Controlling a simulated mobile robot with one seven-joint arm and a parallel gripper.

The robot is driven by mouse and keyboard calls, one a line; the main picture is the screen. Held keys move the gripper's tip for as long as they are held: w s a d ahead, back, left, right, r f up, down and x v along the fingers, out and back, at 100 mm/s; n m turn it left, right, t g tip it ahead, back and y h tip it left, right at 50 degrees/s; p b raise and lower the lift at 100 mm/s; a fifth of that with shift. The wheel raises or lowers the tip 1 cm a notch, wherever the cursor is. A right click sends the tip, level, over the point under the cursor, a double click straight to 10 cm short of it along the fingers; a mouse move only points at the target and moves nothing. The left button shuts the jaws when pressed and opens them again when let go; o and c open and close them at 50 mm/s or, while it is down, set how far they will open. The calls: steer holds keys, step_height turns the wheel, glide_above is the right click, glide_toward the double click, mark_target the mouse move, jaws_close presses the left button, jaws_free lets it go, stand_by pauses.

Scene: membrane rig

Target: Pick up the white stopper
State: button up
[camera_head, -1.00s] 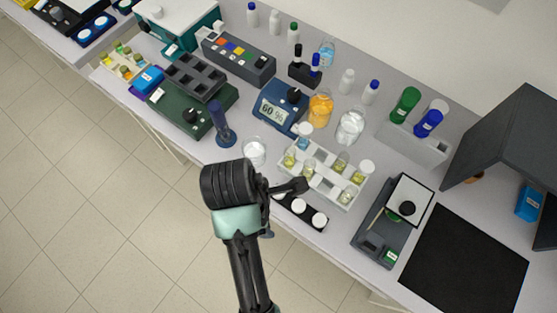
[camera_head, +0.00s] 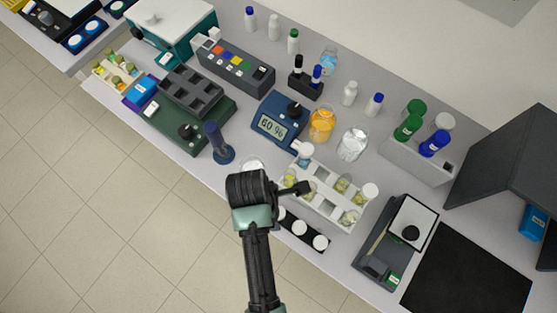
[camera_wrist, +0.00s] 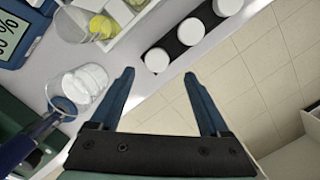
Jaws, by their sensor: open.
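Three round white pieces, the likely white stoppers, sit in a row on a black strip at the bench's front edge. In the wrist view the nearest white stopper (camera_wrist: 157,60) is just beyond and between my fingertips, and the others run up to the right. In the head view the row shows beside my arm, with one white stopper (camera_head: 298,228) in the middle. I cannot tell which one is meant. My gripper (camera_wrist: 158,75) is open and empty, its blue fingers spread over the bench edge.
A white rack (camera_head: 325,207) of vials with yellowish liquid stands just behind the strip. A glass beaker (camera_wrist: 82,88) and a dark blue cylinder (camera_head: 219,143) are to the left. A balance (camera_head: 393,240) stands to the right. Open floor lies in front.

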mark_target(279, 212)
steer(key=f, duration=0.2)
steer(key=d+f, duration=0.1)
steer(key=shift+w+p, duration=0.3)
steer(key=shift+p, duration=0.1)
steer(key=shift+f, duration=0.75)
steer(key=c, duration=1.2)
steer(key=shift+r, duration=0.15)
steer(key=shift+c, duration=0.2)
